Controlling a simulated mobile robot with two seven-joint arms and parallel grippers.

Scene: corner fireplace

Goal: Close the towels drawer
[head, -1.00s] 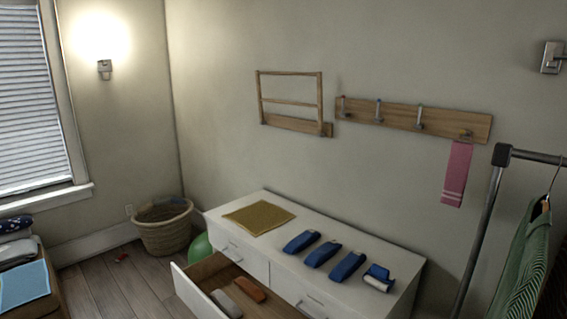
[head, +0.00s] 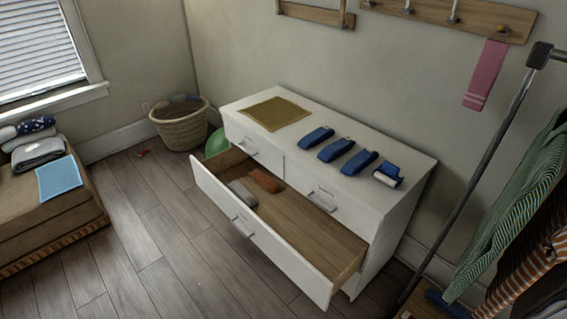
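A white dresser (head: 405,192) stands against the wall, right of the middle of the head view. Its wide lower drawer (head: 277,257) is pulled well out, with a metal handle (head: 242,227) on its front. Inside the drawer, at its left end, lie a rolled grey towel (head: 243,192) and a rolled orange-brown towel (head: 266,180). The rest of its wooden bottom is bare. Two upper drawers, the left (head: 253,151) and the right (head: 328,207), are shut. No label shows on the drawers. Neither of my grippers is in view.
Several blue rolls (head: 334,149) and a mustard mat (head: 274,113) lie on the dresser top. A wicker basket (head: 181,128) and green ball (head: 216,144) are to its left. A clothes rack (head: 480,170) stands on the right. Floor before the drawer is clear.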

